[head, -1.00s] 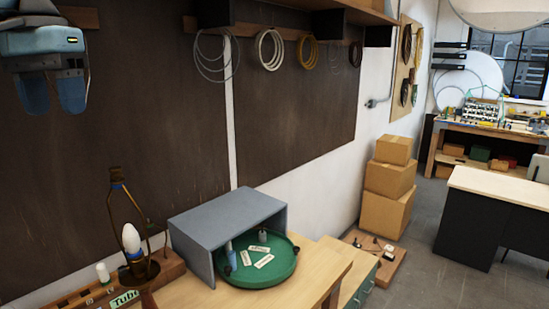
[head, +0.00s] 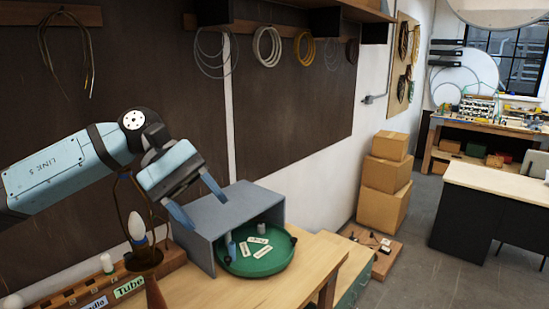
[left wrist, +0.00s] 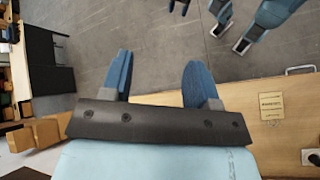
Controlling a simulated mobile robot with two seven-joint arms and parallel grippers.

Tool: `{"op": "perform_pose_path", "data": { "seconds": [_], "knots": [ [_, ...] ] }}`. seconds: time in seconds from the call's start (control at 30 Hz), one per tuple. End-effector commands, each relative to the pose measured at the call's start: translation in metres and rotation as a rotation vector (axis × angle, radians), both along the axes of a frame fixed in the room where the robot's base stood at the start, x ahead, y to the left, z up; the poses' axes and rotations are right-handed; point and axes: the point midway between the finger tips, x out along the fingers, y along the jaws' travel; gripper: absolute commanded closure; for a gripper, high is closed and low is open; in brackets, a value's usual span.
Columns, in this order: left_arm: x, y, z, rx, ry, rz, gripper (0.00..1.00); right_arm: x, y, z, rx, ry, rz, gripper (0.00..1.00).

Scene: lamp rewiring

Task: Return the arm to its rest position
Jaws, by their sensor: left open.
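My left arm comes in from the left in the head view. Its gripper (head: 205,214) is open, points down and to the right, and has nothing between its fingers. It shows in front of the grey open-fronted box (head: 196,222); I cannot tell the exact gap. In the left wrist view the two blue fingers (left wrist: 158,62) are apart, with grey floor beyond them. The lamp (head: 137,228) with its white bulb stands upright left of the gripper, partly hidden by my arm.
A green round tray (head: 262,271) with cards sits partly inside the box. A labelled wooden rack (head: 77,297) lies at the bench's front left. Wire coils (head: 269,48) hang on the wall. Stacked cardboard boxes (head: 382,210) stand right. Floor (head: 420,270) is clear there.

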Motion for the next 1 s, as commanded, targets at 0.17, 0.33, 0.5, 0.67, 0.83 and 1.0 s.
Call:
{"op": "perform_pose_path", "data": {
  "seconds": [0.17, 0.33, 0.5, 0.67, 0.83, 1.0],
  "knots": [
    [-0.013, -0.048, -0.034, -0.196, 0.384, 0.145, 0.45, -0.003, 0.0, -0.002, 0.0, 0.007, 0.0, 0.32],
    [-0.016, -0.075, -0.055, -0.35, 0.8, 0.292, 0.45, -0.003, 0.0, -0.003, -0.001, 0.008, 0.001, 0.32],
    [-0.009, -0.084, -0.08, -0.478, 1.261, 0.427, 0.45, -0.003, 0.0, -0.003, -0.001, 0.007, 0.001, 0.32],
    [0.004, -0.077, -0.117, -0.581, 1.724, 0.54, 0.45, -0.003, 0.0, -0.003, -0.001, 0.008, 0.002, 0.32],
    [0.016, -0.056, -0.176, -0.682, 2.239, 0.63, 0.45, -0.002, 0.001, -0.003, -0.001, 0.007, 0.002, 0.32],
    [0.012, -0.024, -0.256, -0.792, 2.77, 0.68, 0.45, -0.002, 0.001, -0.003, 0.0, 0.006, 0.002, 0.32]
  ]
}}
